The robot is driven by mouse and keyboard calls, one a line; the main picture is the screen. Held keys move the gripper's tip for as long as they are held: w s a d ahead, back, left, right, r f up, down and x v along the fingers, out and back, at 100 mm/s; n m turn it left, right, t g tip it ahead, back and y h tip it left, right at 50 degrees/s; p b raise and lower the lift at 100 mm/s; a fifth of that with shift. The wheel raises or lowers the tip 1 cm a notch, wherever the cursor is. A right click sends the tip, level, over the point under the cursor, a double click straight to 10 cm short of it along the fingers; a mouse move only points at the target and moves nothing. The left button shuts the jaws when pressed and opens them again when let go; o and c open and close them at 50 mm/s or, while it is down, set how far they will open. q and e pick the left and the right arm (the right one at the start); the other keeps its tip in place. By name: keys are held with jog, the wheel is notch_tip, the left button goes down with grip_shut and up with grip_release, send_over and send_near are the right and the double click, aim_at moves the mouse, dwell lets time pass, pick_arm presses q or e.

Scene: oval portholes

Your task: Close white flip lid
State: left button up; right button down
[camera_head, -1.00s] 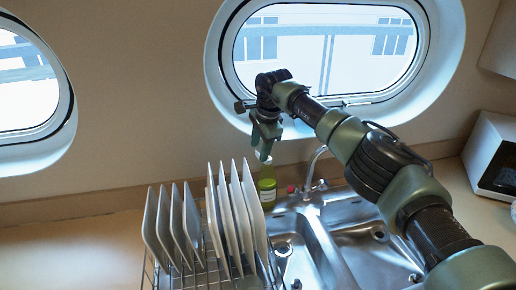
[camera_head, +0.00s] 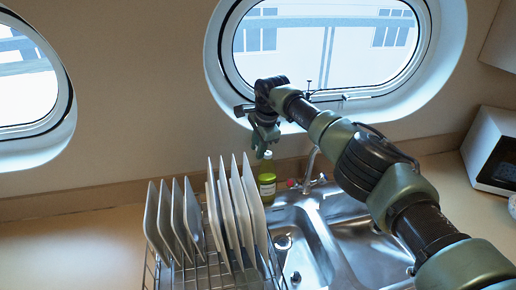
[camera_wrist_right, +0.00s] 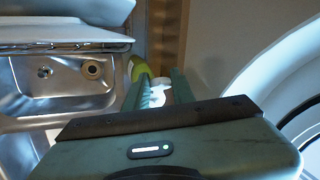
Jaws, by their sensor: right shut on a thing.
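A green bottle (camera_head: 267,184) with a pale label stands upright behind the sink, beside the dish rack. Its white flip lid (camera_wrist_right: 160,90) shows between the fingers in the right wrist view; the green bottle body (camera_wrist_right: 139,68) is just beyond. In the head view only a small pale bit of the bottle's top shows under the fingertips. My right gripper (camera_head: 262,152) points down at the bottle's top and is shut on the white lid. The fingers partly hide the lid, so its exact angle cannot be told. My left gripper is not in view.
A wire dish rack (camera_head: 212,274) with several upright plates stands left of the steel sink (camera_head: 305,240). The tap (camera_head: 310,165) rises close to the bottle's right. A porthole (camera_head: 216,60) is behind my arm. A white microwave (camera_head: 492,150) stands far right. The left counter is clear.

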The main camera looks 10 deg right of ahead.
jog(key=shift+d+y+b, duration=0.25)
jog(key=shift+y+b, duration=0.4)
jog(key=shift+b, duration=0.1)
jog(key=shift+d+y+b, duration=0.25)
jog(key=shift+y+b, duration=0.4)
jog(key=shift+b, duration=0.05)
jog(key=shift+d+r+m+y+b, duration=0.1)
jog(key=shift+d+m+y+b, duration=0.2)
jog(key=shift+y+b, duration=0.6)
jog(key=shift+d+r+m+y+b, duration=0.1)
jog(key=shift+d+m+y+b, duration=0.15)
jog(key=shift+y+b, duration=0.65)
jog(key=c, duration=1.2)
grip_release()
jog(key=shift+s+d+r, duration=0.1)
jog(key=shift+d+r, duration=0.2)
jog(key=shift+r, duration=0.05)
jog(key=b+v, duration=0.2)
jog(key=v, duration=0.4)
jog(key=shift+s+d+r, duration=0.2)
jog(key=shift+d, duration=0.1)
